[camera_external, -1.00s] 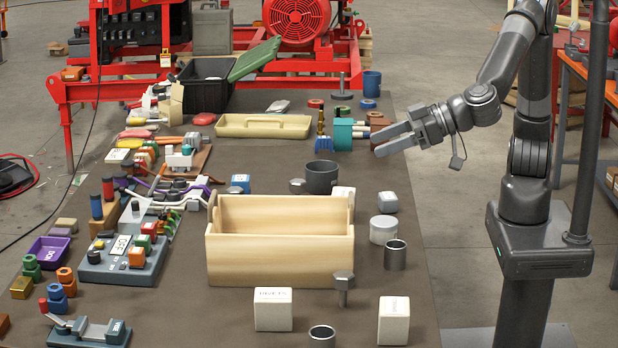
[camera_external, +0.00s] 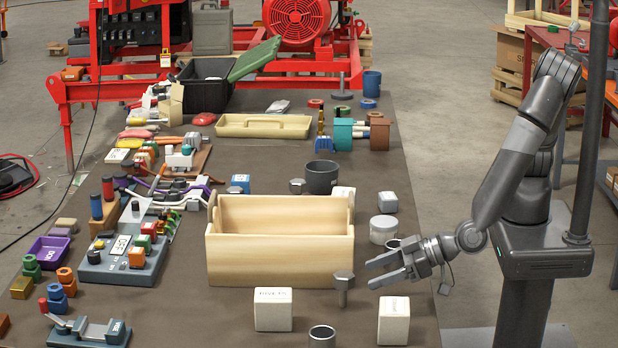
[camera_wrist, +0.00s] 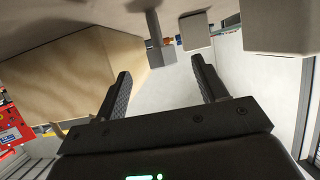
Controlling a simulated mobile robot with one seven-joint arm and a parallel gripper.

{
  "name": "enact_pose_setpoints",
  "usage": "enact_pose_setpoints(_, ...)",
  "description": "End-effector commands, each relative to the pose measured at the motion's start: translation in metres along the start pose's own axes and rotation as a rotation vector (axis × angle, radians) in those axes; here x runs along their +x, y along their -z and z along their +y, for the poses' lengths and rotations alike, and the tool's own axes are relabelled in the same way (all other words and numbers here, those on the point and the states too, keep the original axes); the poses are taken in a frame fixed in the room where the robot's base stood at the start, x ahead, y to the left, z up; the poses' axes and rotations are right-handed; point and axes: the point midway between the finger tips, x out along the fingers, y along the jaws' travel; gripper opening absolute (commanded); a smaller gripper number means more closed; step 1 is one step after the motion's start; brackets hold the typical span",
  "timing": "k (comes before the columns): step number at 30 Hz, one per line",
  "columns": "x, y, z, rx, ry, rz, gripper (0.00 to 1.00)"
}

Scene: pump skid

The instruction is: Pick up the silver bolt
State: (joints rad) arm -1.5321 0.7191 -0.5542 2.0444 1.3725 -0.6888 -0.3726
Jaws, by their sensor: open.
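A silver bolt (camera_external: 343,287) stands upright, head up, on the dark table just in front of the wooden box's right corner. Its hex head and shank also show near the top of the wrist view (camera_wrist: 160,55), upside down there. My gripper (camera_external: 370,274) is open and empty. It points left, with its fingertips a little to the right of the bolt and apart from it. In the wrist view, the bolt appears beyond the gap between the fingers (camera_wrist: 161,72). A second grey bolt (camera_external: 342,90) stands at the table's far end.
The open wooden box (camera_external: 280,262) lies left of my gripper. White blocks (camera_external: 394,322) (camera_external: 273,311) and a dark metal ring (camera_external: 322,336) stand in front. A white jar (camera_external: 383,229) and another block (camera_external: 388,202) stand behind my gripper. A grey cylinder (camera_external: 391,244) is partly hidden by it.

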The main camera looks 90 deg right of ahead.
Motion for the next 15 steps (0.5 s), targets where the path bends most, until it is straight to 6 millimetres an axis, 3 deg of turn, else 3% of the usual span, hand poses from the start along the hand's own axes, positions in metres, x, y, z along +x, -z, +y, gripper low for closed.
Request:
enact_pose_setpoints(6, 0.035, 0.001, 0.001, -0.001, -0.003, 0.0, 0.66)
enact_pose_setpoints(15, 0.063, 0.005, 0.001, -0.001, -0.003, 0.0, 0.66)
